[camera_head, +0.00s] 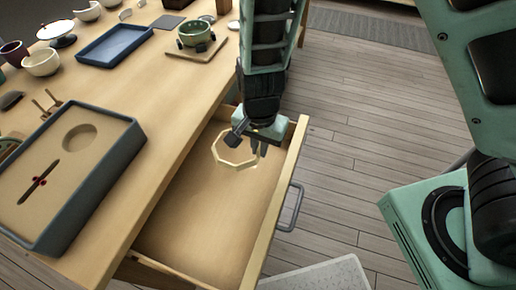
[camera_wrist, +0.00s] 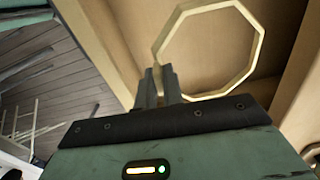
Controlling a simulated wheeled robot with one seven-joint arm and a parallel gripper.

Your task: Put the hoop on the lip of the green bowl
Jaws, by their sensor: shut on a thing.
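The hoop (camera_head: 219,160) is a thin, pale, many-sided ring, seen over the open drawer. It also shows in the wrist view (camera_wrist: 259,53), with its near left edge at my fingertips. My gripper (camera_head: 257,148) is shut on the hoop's edge, within the drawer's outline; how high the hoop is above the drawer floor I cannot tell. The green bowl (camera_head: 195,33) stands upright on a small wooden board (camera_head: 208,54) at the far end of the table.
The drawer (camera_head: 190,225) is pulled out and otherwise looks empty; its front has a metal handle (camera_head: 291,208). On the table are a blue tray (camera_head: 115,46), a dark-edged case with foam (camera_head: 105,165), and several bowls and cups at the left.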

